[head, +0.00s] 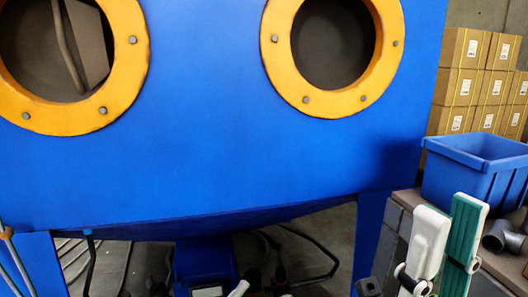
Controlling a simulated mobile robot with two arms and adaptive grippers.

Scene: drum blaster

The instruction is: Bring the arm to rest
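My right gripper (455,212) is at the lower right, with its fingers pointing up. One finger shows white and the other shows a green face with white edges. The fingers stand apart with nothing seen held between them, so it looks open. It is in front of a grey work surface (402,200), right of the blue blaster cabinet (210,130) and below a blue bin (455,177). I cannot tell whether it touches anything. My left gripper is not in view.
The cabinet has two round openings with yellow rings (270,50). Grey pipe pieces (497,238) lie right of my gripper. Stacked cardboard boxes (462,88) stand behind the bin. Hoses (318,243) run on the floor under the cabinet, beside its blue leg (368,235).

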